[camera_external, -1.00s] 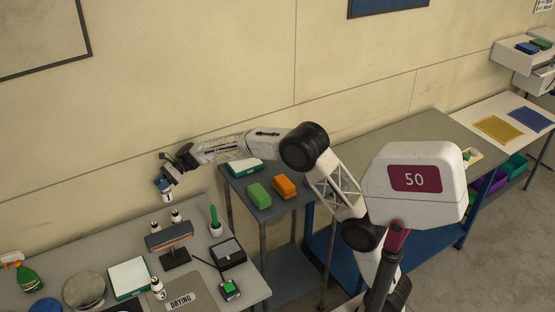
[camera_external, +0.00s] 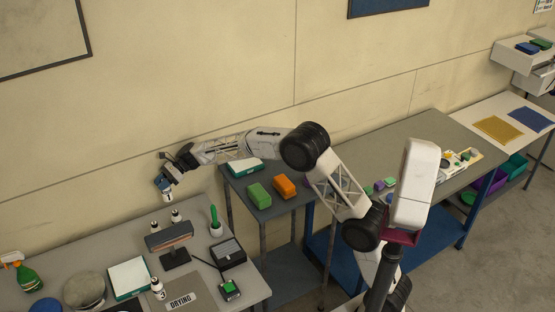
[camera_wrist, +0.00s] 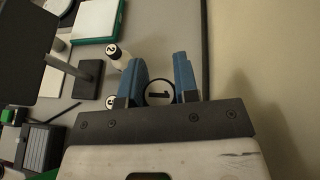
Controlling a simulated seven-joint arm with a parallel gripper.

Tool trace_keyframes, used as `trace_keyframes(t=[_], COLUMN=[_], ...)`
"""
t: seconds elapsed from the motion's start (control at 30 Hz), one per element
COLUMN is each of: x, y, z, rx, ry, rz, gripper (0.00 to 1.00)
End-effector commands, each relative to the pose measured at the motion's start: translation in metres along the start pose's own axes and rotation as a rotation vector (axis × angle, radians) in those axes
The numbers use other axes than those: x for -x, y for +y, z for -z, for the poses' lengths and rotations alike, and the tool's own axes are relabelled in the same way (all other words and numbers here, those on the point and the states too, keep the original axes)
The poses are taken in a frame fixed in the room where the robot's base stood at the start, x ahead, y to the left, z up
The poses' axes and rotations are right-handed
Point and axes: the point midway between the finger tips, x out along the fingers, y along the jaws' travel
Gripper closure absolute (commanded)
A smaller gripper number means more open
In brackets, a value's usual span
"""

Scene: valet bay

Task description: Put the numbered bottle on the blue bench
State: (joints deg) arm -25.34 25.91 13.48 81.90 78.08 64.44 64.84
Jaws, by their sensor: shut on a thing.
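My gripper (camera_external: 165,183) has blue fingers and is shut on a small white bottle (camera_external: 168,196), held above the back of the grey table. In the wrist view the bottle's round top (camera_wrist: 159,93) bears a "1" and sits between the fingertips (camera_wrist: 160,80). The blue-framed bench (camera_external: 430,124) with a grey top stands to the right, far from my gripper; my arm and body hide part of it. Other white bottles stand on the grey table: two at the back (camera_external: 176,216) and one in front (camera_external: 158,289). One marked "2" (camera_wrist: 118,57) shows in the wrist view.
A small stand with green (camera_external: 259,195) and orange blocks is between table and bench. Small coloured pieces and a tray (camera_external: 460,160) lie on the bench.

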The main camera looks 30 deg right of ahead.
Motion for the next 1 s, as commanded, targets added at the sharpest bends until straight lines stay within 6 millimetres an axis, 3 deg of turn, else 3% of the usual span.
trace_keyframes(t=[0.37,1.0], x=[0.03,0.111], y=[0.004,0.021], z=[-0.009,-0.023], rx=[-0.024,-0.108], ry=[0.006,0.017], rz=[0.077,0.294], gripper=[1.0,1.0])
